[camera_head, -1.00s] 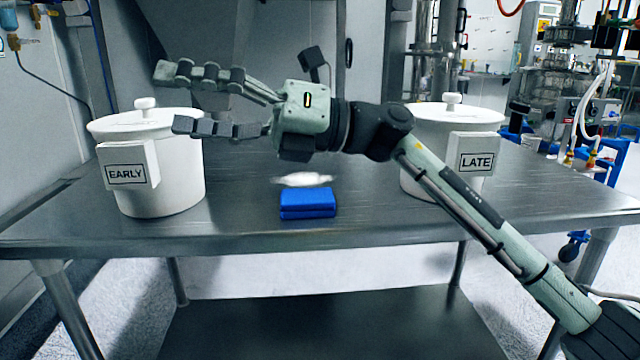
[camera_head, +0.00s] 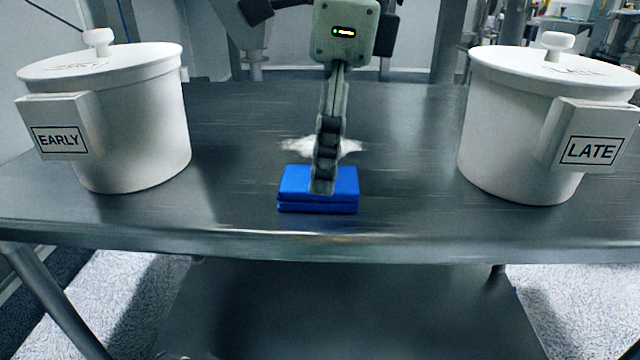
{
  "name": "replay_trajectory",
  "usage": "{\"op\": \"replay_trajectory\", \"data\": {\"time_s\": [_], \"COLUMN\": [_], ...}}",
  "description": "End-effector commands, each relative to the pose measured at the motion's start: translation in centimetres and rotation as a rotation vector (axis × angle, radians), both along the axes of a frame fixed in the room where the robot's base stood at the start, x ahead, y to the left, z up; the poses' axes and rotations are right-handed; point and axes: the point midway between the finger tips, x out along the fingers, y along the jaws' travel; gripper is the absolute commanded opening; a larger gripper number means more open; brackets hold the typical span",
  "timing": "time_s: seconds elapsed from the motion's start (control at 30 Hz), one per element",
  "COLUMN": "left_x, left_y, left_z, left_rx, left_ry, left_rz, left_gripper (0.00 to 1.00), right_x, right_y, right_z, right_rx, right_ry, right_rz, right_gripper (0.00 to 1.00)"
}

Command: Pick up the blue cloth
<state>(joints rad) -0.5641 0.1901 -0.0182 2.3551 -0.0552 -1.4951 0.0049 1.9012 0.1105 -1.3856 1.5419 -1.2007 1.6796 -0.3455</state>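The blue cloth (camera_head: 291,187) lies folded flat on the metal table near its front edge. My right gripper (camera_head: 322,188) comes down from the top, and its finger overlaps the middle of the cloth in the picture. The fingers are seen edge-on, one hiding the other, so their gap and any contact with the cloth cannot be told. My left gripper is not in view.
A patch of white powder (camera_head: 296,145) lies on the table (camera_head: 410,190) just behind the cloth. A white lidded pot labelled EARLY (camera_head: 150,130) stands at left, and one labelled LATE (camera_head: 500,130) at right. The table between cloth and pots is clear.

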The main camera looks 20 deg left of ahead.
Motion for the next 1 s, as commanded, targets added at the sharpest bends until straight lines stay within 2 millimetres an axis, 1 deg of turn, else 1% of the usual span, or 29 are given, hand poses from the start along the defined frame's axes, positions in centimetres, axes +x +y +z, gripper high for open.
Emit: {"op": "replay_trajectory", "data": {"time_s": [0.03,0.1,0.2,0.3,0.47,0.57,0.87,0.9,1.0], "left_x": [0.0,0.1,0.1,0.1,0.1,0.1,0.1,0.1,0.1], "left_y": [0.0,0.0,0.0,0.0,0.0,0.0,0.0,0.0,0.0], "left_z": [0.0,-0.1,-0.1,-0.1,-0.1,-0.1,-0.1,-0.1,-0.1], "left_rx": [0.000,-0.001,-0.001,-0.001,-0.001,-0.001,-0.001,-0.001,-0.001], "left_ry": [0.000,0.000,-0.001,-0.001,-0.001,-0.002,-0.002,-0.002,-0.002], "left_rz": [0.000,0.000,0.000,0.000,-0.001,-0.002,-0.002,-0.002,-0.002], "left_gripper": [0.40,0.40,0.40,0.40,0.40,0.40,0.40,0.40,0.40], "right_x": [-0.2,-0.2,-0.3,-0.3,-0.3,-0.3,-0.3,-0.3,-0.3], "right_y": [0.1,0.2,0.4,0.4,0.4,0.4,0.4,0.4,0.4], "right_z": [-0.9,-1.9,-2.8,-3.2,-3.1,-3.1,-3.1,-3.1,-3.1], "right_rx": [-0.002,-0.001,0.002,0.001,0.002,0.002,0.002,0.003,0.003], "right_ry": [0.003,0.003,0.002,0.001,0.002,0.002,0.002,0.002,0.002], "right_rz": [0.000,0.000,0.000,0.000,0.000,0.000,0.000,0.000,0.000], "right_gripper": [0.76,0.76,0.76,0.76,0.76,0.66,0.29,0.27,0.27]}}
